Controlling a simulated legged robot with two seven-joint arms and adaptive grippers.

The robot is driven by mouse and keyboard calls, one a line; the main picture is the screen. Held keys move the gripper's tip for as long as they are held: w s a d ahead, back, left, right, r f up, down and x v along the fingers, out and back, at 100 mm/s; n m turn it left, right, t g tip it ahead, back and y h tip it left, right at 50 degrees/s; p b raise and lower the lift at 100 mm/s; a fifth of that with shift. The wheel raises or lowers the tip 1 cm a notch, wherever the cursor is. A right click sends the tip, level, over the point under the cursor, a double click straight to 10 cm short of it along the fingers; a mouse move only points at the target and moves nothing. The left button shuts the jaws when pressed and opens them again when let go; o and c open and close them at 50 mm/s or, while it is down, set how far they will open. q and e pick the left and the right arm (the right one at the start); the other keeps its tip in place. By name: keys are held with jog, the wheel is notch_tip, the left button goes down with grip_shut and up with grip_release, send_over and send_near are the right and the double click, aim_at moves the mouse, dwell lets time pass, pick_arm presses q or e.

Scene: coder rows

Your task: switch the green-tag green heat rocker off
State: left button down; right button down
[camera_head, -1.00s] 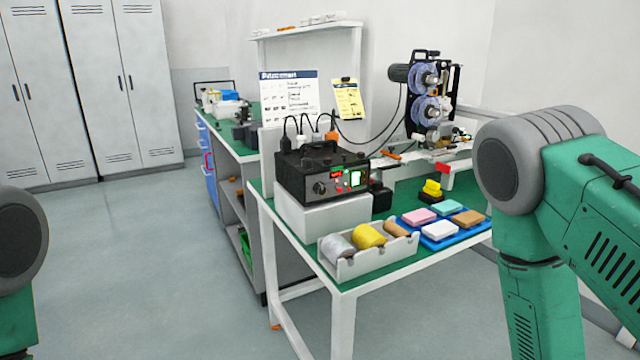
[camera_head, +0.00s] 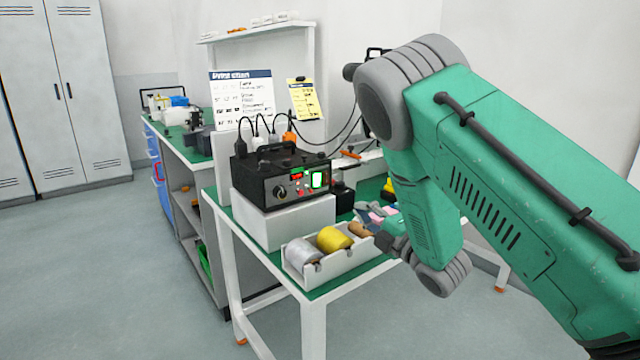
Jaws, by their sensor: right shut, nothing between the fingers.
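The black control box (camera_head: 282,177) stands on a white block at the back left of the bench. Its front has a knob, a small red display (camera_head: 297,176) and a bright white-and-green lit part (camera_head: 316,180). The lit part may be the green heat rocker, but its tag and position are too small to read. My forearm hides part of the bench. My left gripper is out of view.
A white tray (camera_head: 330,262) with grey, yellow and brown spools stands at the front edge, below the box. Black plugs and cables rise behind the box. Grey lockers (camera_head: 62,95) stand far left; the floor between is clear.

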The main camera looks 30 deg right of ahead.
aim_at(320, 178)
jog(key=w, duration=0.4)
jog(key=w+r+b, duration=0.1)
jog(key=w, duration=0.4)
jog(key=w+a+r, duration=0.1)
jog(key=w, duration=0.3)
jog(key=shift+w+b, duration=0.35)
